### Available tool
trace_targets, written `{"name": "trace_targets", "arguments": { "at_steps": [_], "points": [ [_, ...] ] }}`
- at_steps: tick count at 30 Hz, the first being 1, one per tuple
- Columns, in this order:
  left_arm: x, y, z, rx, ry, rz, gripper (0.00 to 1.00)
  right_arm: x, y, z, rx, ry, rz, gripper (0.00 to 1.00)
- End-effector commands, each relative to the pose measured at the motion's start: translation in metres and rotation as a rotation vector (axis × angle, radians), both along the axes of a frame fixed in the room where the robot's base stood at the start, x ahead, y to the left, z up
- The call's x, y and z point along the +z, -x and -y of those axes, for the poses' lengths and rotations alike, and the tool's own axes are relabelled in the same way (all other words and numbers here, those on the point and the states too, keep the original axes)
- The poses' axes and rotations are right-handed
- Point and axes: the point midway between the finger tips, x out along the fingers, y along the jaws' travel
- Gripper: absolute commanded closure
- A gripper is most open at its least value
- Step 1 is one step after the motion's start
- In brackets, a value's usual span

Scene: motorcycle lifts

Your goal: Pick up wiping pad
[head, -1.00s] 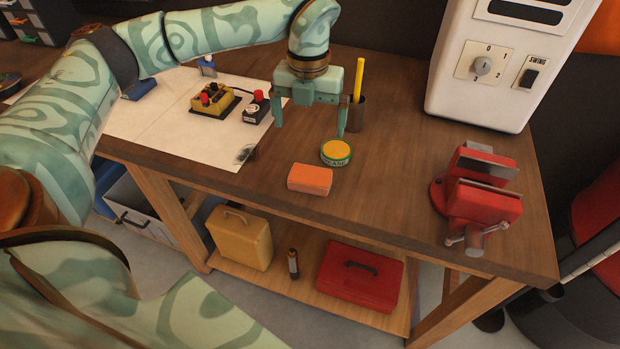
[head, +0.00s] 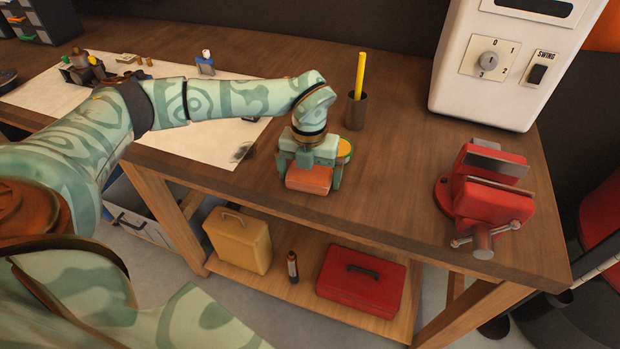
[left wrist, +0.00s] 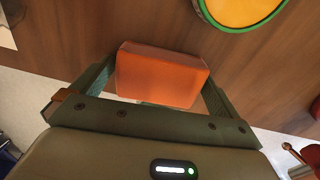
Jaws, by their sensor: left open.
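The wiping pad is an orange block (head: 309,180) lying on the wooden workbench near its front edge. My left gripper (head: 308,181) is right over it, with one finger on each side of the pad. In the left wrist view the pad (left wrist: 162,75) sits between the two open fingers (left wrist: 155,88), and I cannot tell whether either touches it. My right gripper is not in view.
A round yellow and green tin (head: 345,150) stands just behind the pad. A cup with a yellow pencil (head: 356,108) is farther back. A red vise (head: 487,195) is at the right, beside a white machine (head: 500,65). The bench between is clear.

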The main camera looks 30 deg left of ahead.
Motion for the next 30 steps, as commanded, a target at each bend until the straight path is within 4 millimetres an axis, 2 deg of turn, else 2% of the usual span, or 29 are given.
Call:
{"name": "trace_targets", "arguments": {
  "at_steps": [5, 9, 21, 23, 27, 30],
  "points": [
    [0.0, 0.0, 0.0, 0.0, 0.0, 0.002, 0.0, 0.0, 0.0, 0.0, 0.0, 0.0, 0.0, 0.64],
    [0.0, 0.0, 0.0, 0.0, 0.0, 0.002, 0.32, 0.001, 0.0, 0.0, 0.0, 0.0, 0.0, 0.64],
    [0.007, -0.001, 0.0, 0.0, 0.001, 0.003, 0.32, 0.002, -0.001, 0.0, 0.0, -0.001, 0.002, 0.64],
    [0.013, -0.001, 0.0, -0.001, 0.001, 0.004, 0.32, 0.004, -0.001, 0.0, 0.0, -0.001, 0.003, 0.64],
    [0.038, -0.001, 0.0, -0.001, 0.001, 0.007, 0.32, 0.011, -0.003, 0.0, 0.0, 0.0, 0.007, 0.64],
    [0.059, 0.018, -0.007, 0.0, 0.0, 0.007, 0.32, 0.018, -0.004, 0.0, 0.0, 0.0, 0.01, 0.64]
  ]
}}
